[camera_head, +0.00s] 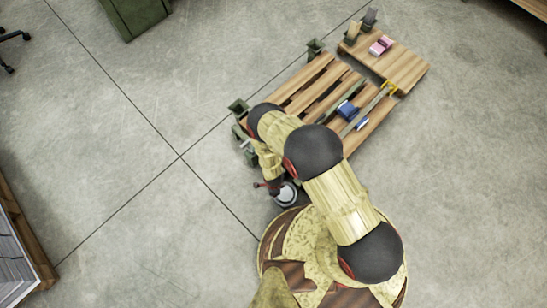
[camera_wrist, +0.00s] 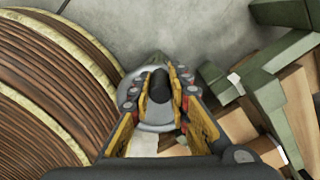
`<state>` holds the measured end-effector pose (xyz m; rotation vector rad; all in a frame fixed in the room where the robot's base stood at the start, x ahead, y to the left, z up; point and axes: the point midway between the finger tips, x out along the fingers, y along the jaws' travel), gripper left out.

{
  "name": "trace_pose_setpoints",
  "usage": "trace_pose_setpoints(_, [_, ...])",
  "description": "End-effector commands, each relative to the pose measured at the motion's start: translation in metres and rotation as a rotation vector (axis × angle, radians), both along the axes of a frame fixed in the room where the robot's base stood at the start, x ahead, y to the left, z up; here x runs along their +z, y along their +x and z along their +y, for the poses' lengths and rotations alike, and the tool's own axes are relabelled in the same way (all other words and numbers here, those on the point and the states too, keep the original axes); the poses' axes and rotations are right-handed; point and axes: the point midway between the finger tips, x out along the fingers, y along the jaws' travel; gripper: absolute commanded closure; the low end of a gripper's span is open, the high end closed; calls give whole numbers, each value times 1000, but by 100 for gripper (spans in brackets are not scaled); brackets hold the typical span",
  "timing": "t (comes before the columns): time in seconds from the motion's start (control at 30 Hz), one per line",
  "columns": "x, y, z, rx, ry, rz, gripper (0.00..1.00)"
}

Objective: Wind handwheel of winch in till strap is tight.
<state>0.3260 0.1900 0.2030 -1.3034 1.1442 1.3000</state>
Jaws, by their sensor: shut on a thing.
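The handwheel (camera_head: 287,197) is a grey disc beside my base, below the near left corner of a wooden pallet. In the wrist view the grey handwheel (camera_wrist: 152,118) lies under my fingers, with a dark upright knob (camera_wrist: 160,86) on it. My gripper (camera_wrist: 160,92) is shut on this knob, with yellow pads on both sides. In the head view my gripper (camera_head: 272,187) is small and partly hidden by my arm. A thin strap-like band (camera_head: 367,110) runs slantwise over the pallet to a yellow piece (camera_head: 389,87); its tightness cannot be told. The winch body is mostly hidden.
Green metal brackets (camera_head: 239,107) stand along the left side of the slatted pallet (camera_head: 308,88); green metal (camera_wrist: 265,95) is close right of my gripper. A blue item (camera_head: 347,111) and a pink item (camera_head: 381,45) lie on the wood.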

Motion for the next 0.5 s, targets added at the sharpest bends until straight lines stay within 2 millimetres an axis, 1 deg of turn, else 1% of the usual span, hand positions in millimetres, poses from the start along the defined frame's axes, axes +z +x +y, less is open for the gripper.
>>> trace_pose_setpoints(0.03, [-1,4,1,-33,3,-4,100])
trace_pose_setpoints(0.2, [-1,11,0,-134,3,-4,100])
trace_pose_setpoints(0.5, [0,16,-1,-225,2,-4,100])
